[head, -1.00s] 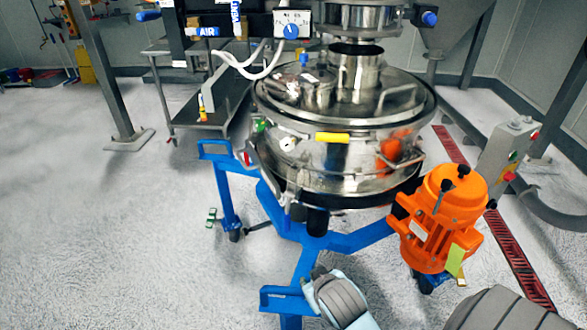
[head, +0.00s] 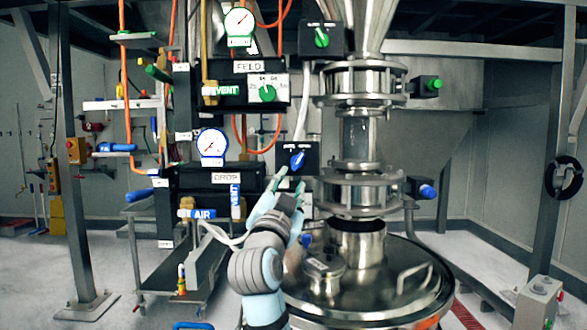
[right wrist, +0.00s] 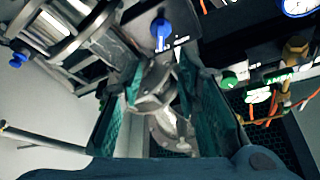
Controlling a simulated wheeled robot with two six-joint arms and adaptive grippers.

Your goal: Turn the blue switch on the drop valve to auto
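The blue switch (head: 298,160) is a small knob on a black box, on the panel by the DROP label (head: 226,177). Its handle is tilted, its top leaning right. In the right wrist view the blue switch (right wrist: 161,28) is ahead at the top, beyond the fingertips. My right gripper (head: 289,185) is just below the switch box in the head view. In the right wrist view its two green-padded fingers (right wrist: 160,72) are apart with nothing gripped between them. Which printed mark the switch points to is too small to tell. My left gripper is out of view.
A green switch (head: 321,37) and a green FEED knob (head: 268,93) sit higher up. A blue-rimmed gauge (head: 212,144) is left of the switch. The steel valve (head: 360,190) and sifter lid (head: 370,285) stand right and below. White hoses hang near my wrist.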

